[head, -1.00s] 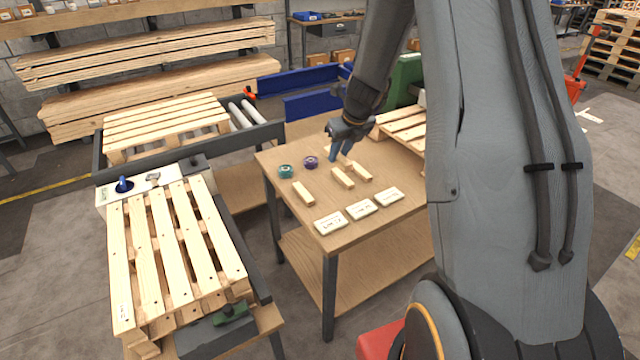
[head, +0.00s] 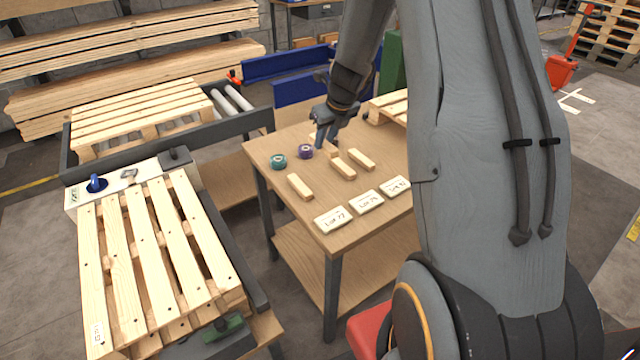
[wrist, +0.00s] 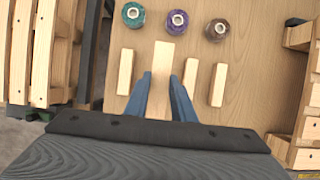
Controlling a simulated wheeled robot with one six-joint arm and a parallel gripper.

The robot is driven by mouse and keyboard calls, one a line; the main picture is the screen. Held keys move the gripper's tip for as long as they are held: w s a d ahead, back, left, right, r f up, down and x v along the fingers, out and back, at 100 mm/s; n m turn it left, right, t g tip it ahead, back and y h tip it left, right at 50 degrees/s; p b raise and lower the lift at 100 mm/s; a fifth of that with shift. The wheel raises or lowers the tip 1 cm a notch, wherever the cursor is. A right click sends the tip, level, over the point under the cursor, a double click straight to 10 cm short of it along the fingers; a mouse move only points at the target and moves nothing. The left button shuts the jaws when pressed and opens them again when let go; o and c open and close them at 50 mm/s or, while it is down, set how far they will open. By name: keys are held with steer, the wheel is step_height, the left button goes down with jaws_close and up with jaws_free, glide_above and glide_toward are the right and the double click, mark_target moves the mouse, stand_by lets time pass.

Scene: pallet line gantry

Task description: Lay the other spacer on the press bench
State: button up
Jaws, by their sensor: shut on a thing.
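My gripper (wrist: 160,95) is shut on a pale wooden spacer (wrist: 163,70), whose far end sticks out beyond the blue fingers. In the head view my gripper (head: 325,142) is over the wooden table (head: 265,190), and its fingers partly hide the held spacer. Whether it clears the table is hard to tell. Similar wooden blocks lie on the table: one at the left (head: 300,186) and two side by side, the nearer (head: 343,168) and the farther (head: 361,159). No label shows which surface is the press bench.
A teal roll (head: 278,161) and a purple roll (head: 305,151) stand on the table; a brown roll (wrist: 216,29) shows in the wrist view. Three labelled cards, one marked here (head: 366,202), lie near the front edge. A slatted pallet (head: 150,250) stands at left.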

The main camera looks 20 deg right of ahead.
mark_target(325, 142)
steer(key=b+x, duration=0.2)
steer(key=x, duration=0.1)
steer(key=shift+d+f, duration=0.1)
steer(key=shift+f, duration=0.1)
step_height(325, 142, down, 10)
steer(key=shift+f+b, duration=0.1)
steer(key=shift+b, duration=1.05)
steer(key=shift+f, duration=0.15)
steer(key=o, duration=1)
